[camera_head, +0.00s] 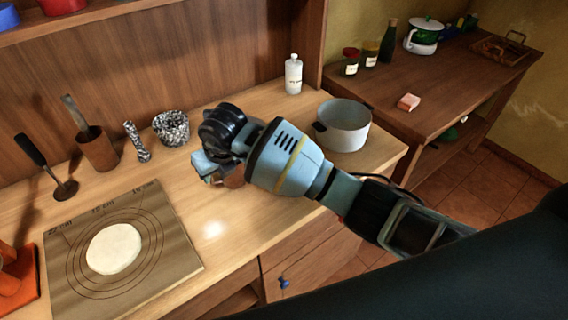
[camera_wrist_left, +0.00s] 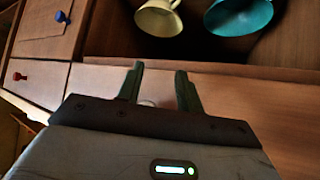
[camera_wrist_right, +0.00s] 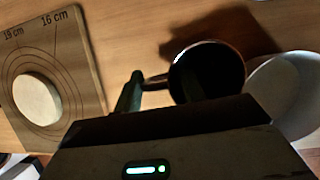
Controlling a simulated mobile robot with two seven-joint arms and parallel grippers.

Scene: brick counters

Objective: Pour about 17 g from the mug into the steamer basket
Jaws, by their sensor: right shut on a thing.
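The mug (camera_wrist_right: 208,72), with a dark inside and a thin pale rim, shows in the right wrist view; its handle points left to my right gripper (camera_wrist_right: 141,86). That gripper is shut on the mug at the handle. In the head view my right gripper (camera_head: 212,166) is over the counter and hides most of the mug. A white round vessel (camera_head: 345,128) with a dark side handle stands to its right; it may be the steamer basket. Its wall (camera_wrist_right: 285,95) shows beside the mug. I cannot see contents in either. My left gripper (camera_wrist_left: 160,84) is open and empty.
A pastry board (camera_head: 180,262) with a dough disc lies at the left. A speckled mortar (camera_head: 171,128), its pestle (camera_head: 137,142) and a white bottle (camera_head: 293,75) stand at the back. Cream (camera_wrist_left: 158,18) and teal (camera_wrist_left: 240,14) mugs are near my left gripper.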

